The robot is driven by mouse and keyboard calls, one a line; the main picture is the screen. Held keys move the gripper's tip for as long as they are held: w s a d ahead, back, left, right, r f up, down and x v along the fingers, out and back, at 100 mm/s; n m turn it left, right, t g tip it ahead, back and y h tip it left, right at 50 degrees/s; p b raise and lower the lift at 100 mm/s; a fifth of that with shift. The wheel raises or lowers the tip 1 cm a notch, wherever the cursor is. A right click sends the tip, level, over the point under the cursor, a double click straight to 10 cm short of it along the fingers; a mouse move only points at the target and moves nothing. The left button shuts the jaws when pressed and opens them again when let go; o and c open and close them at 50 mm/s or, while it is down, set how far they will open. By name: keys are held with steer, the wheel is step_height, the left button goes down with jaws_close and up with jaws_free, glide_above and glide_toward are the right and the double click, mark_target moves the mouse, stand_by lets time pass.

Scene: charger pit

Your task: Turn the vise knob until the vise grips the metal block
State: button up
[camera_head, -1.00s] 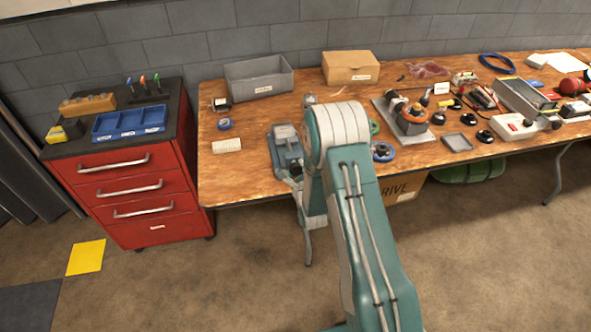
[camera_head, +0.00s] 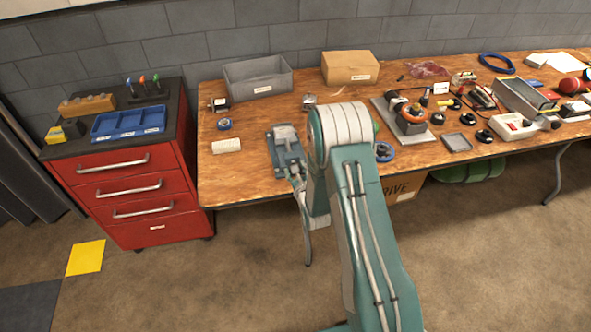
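The vise (camera_head: 287,150) is a teal and grey device near the front left edge of the wooden table. A light grey piece shows on its top; I cannot tell whether it is the metal block or a jaw. The vise knob cannot be made out; the vise's near end faces my arm. My teal arm rises from the bottom and bends at a white-banded elbow just right of the vise. Small grey parts (camera_head: 297,183) show between the vise and my forearm, probably my gripper at the vise's near end. Its fingers are too small and covered to read.
A grey bin (camera_head: 258,86) and cardboard box (camera_head: 350,67) stand at the table's back. Tools crowd the right side. A red drawer cabinet (camera_head: 133,185) stands left.

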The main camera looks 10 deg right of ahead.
steer(key=shift+s+f, duration=0.2)
steer(key=shift+f, duration=0.15)
steer(key=o, duration=1.1)
steer(key=shift+o, duration=0.3)
steer(key=shift+w+r, duration=0.1)
steer(key=shift+r, duration=0.15)
steer(key=s+r, duration=0.1)
steer(key=s, duration=1)
steer(key=shift+s+d, duration=0.3)
steer(key=shift+s, duration=0.1)
steer(key=shift+r, duration=0.1)
